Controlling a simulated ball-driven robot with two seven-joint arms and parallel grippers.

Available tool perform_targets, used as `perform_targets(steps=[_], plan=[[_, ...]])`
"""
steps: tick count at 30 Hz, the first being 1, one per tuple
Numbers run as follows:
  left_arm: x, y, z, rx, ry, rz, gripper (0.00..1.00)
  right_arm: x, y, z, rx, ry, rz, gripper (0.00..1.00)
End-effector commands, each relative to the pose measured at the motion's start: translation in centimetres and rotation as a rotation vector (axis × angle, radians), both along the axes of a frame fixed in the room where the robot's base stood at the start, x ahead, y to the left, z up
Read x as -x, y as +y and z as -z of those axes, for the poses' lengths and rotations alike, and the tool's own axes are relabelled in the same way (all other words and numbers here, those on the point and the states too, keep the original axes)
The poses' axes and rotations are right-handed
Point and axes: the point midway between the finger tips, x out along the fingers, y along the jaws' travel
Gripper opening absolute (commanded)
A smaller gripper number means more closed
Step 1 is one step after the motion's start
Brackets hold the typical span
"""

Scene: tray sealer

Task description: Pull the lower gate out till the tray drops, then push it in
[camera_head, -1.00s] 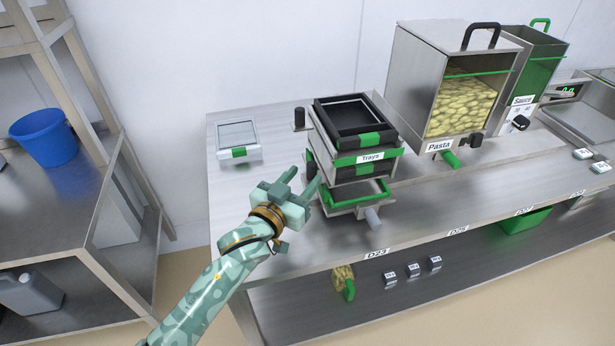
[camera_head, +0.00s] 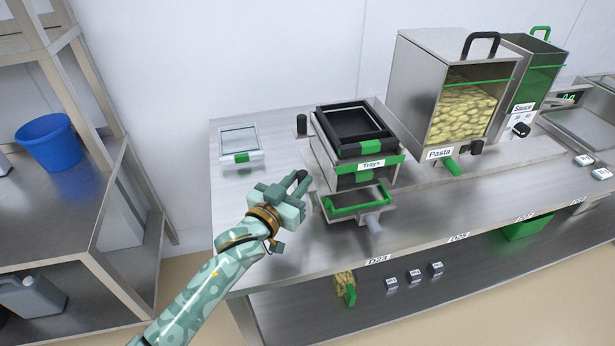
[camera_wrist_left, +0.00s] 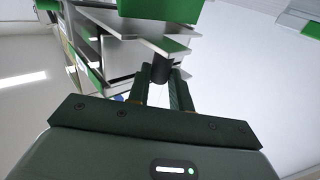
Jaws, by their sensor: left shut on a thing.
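The tray dispenser (camera_head: 327,160), a metal frame labelled "Trays", stands on the counter with black trays (camera_head: 352,122) stacked in its top. A green-edged outlet (camera_head: 328,207) with a grey knob juts out below. My left gripper (camera_head: 297,184) is at the dispenser's left side, shut on a dark knob (camera_head: 302,175). In the left wrist view the fingers (camera_wrist_left: 162,88) close around this dark cylindrical knob (camera_wrist_left: 160,70), beside a metal plate (camera_wrist_left: 150,35) that appears to be the lower gate. The gate's inner part is hidden. My right gripper is not in view.
Another black knob (camera_head: 301,125) stands behind the dispenser's left side. A scale (camera_head: 240,143) sits at the back left. The pasta bin (camera_head: 430,70) is close on the right. The counter left of my gripper is clear.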

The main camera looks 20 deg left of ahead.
Motion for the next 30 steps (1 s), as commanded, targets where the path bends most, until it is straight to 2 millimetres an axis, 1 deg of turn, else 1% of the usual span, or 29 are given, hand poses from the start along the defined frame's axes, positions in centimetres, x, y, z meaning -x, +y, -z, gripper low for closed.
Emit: perform_targets(steps=[1, 3, 9, 12, 17, 25, 26, 27, 28, 30], plan=[[1.0, 1.4, -0.7, -0.008, 0.007, -0.005, 0.0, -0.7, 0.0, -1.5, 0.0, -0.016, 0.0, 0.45], [2.2, 3.2, -0.8, -0.01, 0.006, -0.005, 0.0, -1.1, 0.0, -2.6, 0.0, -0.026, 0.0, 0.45], [5.2, 7.7, -0.4, -0.009, 0.007, -0.004, 0.0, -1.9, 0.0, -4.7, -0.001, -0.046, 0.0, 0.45], [6.2, 9.2, -0.3, -0.006, 0.005, -0.003, 0.0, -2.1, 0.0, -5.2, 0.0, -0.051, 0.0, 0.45], [6.8, 10.1, -0.1, -0.004, 0.004, -0.003, 0.0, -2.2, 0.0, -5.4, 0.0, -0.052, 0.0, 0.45], [6.8, 10.2, 0.0, -0.005, 0.005, -0.005, 0.0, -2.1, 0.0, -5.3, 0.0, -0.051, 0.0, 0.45], [6.8, 10.2, 0.0, -0.005, 0.005, -0.005, 0.29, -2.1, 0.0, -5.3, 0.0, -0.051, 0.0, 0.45], [6.8, 10.2, 0.0, -0.005, 0.005, -0.005, 0.41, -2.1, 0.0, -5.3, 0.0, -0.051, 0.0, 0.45], [6.8, 10.2, 0.0, -0.005, 0.005, -0.004, 0.43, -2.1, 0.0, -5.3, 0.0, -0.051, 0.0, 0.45], [6.8, 10.1, 0.0, -0.005, 0.004, -0.004, 0.43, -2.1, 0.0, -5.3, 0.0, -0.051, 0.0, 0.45]])
